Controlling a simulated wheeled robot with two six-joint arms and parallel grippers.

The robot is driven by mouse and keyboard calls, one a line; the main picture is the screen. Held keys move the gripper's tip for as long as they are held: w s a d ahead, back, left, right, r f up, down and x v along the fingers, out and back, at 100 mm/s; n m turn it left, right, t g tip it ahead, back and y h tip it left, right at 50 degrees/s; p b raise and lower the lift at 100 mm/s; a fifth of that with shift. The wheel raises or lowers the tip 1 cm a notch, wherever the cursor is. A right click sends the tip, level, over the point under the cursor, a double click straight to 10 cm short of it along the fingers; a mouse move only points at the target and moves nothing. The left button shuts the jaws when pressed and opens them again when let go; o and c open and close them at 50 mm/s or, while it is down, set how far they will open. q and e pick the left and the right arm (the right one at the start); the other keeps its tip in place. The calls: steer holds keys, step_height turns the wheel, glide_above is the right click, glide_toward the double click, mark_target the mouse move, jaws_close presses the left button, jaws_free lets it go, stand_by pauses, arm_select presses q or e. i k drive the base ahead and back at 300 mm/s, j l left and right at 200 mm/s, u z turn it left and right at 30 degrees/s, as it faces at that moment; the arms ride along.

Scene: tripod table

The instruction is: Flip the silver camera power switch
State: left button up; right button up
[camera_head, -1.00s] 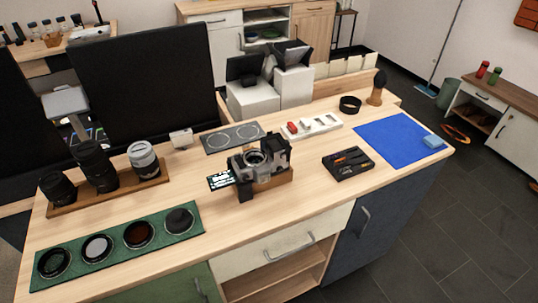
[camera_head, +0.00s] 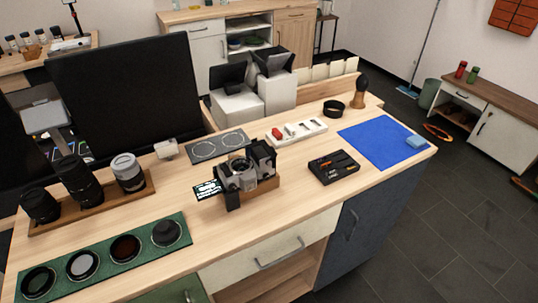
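The silver camera (camera_head: 240,177) sits on a small wooden stand (camera_head: 262,190) near the middle of the tabletop, with dark side parts and an open round mount facing up. Its power switch is too small to make out. A small black card with white print (camera_head: 207,189) lies at its left side. Neither of my grippers is in view.
On the wooden table (camera_head: 300,203), lenses stand on a wooden tray (camera_head: 97,206) at the left, and a green filter mat (camera_head: 187,237) lies in front. A black tool tray (camera_head: 334,168), white parts tray (camera_head: 298,131) and blue mat (camera_head: 372,150) lie to the right.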

mark_target(273, 156)
steer(key=k+l, duration=0.1)
steer(key=l, duration=2.4)
